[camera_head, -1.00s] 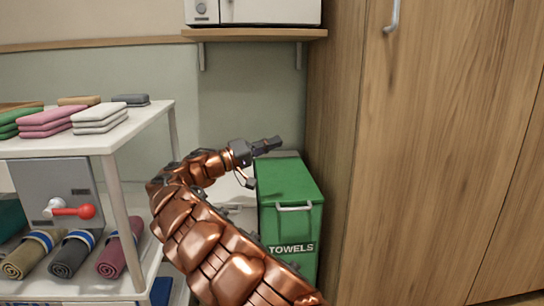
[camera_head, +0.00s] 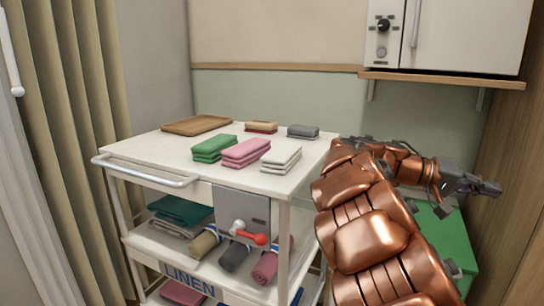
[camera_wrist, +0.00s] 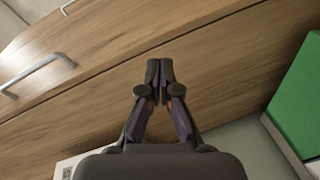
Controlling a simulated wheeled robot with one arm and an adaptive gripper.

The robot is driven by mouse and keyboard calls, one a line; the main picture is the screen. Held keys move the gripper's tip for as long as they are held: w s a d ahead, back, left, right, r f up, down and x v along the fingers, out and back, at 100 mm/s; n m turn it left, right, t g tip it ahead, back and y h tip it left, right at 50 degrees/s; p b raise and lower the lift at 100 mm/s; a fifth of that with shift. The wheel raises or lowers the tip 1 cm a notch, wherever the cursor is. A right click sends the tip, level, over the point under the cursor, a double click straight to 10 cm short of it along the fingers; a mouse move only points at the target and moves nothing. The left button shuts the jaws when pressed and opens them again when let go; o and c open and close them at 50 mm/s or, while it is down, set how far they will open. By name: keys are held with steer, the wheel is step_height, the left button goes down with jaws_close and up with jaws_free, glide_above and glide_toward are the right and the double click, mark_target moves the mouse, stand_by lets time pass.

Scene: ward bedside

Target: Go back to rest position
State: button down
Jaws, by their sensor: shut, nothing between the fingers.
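My gripper (camera_head: 484,187) is at the right in the head view, at the end of my copper-coloured arm, above the green towels bin (camera_head: 447,232). It is empty, and in the wrist view its fingers (camera_wrist: 160,75) are shut together. The wrist view shows the wooden cupboard (camera_wrist: 225,60) in front of the fingers and the green bin (camera_wrist: 298,100) at the right edge. My arm hides part of the bin and the right end of the cart.
A white linen cart (camera_head: 160,145) stands at the left with folded cloths, a wooden tray (camera_head: 197,125) and a red-handled lever (camera_head: 250,238). A wall shelf (camera_head: 440,79) holds a white cabinet (camera_head: 465,35). A curtain (camera_head: 75,130) hangs at far left.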

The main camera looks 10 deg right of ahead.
steer(key=s+a+r+y+p, duration=0.2)
steer(key=s+r+y+p, duration=0.15)
steer(key=s+p, duration=0.25)
steer(key=s+a+r+n+t+y+p, duration=0.1)
steer(key=s+a+n+y+p, duration=0.1)
steer(key=s+a+y+p, duration=0.2)
steer(key=s+a+r+n+t+y+p, duration=0.1)
steer(key=s+a+r+n+y+p, duration=0.1)
steer(key=s+a+p, duration=0.7)
steer(key=s+a+r+n+t+y+p, duration=0.1)
steer(key=s+a+n+y+p, duration=0.3)
steer(key=a+p, duration=0.8)
steer(key=s+a+t+y, duration=0.1)
steer(key=s+a, duration=0.1)
steer(key=a, duration=0.3)
steer(key=shift+s+a+r+y, duration=0.2)
steer(key=shift+s+a+y, duration=0.1)
steer(key=shift+s+y, duration=0.1)
